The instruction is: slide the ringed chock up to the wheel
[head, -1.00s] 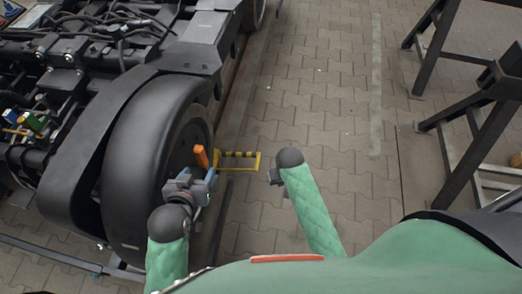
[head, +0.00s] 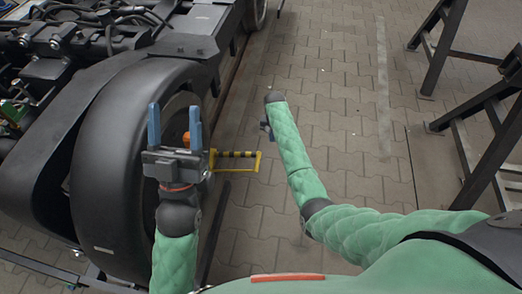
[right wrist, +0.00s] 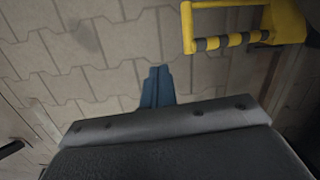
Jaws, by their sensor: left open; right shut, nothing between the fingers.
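The wheel (head: 115,150) is large and black and stands upright at the left in the head view. The chock (head: 238,154), a yellow frame with a black-and-yellow striped bar, is on the paving just right of the wheel. It also shows at the upper right of the right wrist view (right wrist: 228,41). I cannot make out a ring on it. My left gripper (head: 175,125) is open and empty, in front of the wheel in the picture. My right gripper (head: 266,126) is right of the chock, apart from it. Its blue fingers are shut and empty (right wrist: 157,86).
An orange piece (head: 186,138) shows at the wheel, partly behind my left gripper. A rail (head: 212,225) runs along the floor beside the wheel. Dark steel stands (head: 480,150) are at the right. The paving between (head: 345,130) is clear.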

